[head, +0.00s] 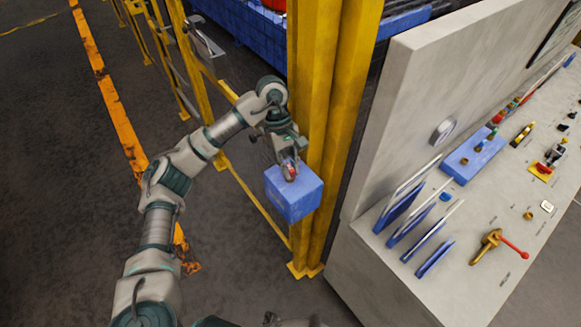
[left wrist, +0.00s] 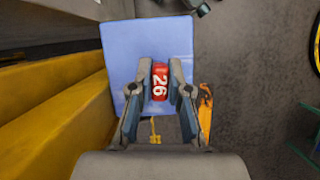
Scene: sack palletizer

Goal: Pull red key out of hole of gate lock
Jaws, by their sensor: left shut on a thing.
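The gate lock is a blue box (head: 294,193) on the yellow gate post. In the left wrist view its blue face (left wrist: 148,45) fills the upper middle. The red key (head: 291,171) is at the top of the box; in the left wrist view it is a red tag (left wrist: 160,82) marked 26. My left gripper (head: 288,165) is over the box, its fingers shut on the key from both sides. The key hole is hidden by the key and fingers, so I cannot tell how deep the key sits. My right gripper is not in view.
Thick yellow posts (head: 335,110) stand right beside the box. A grey control console (head: 385,265) with levers and buttons is at the right. A yellow fence (head: 196,65) runs behind my arm. The dark floor at the left is open.

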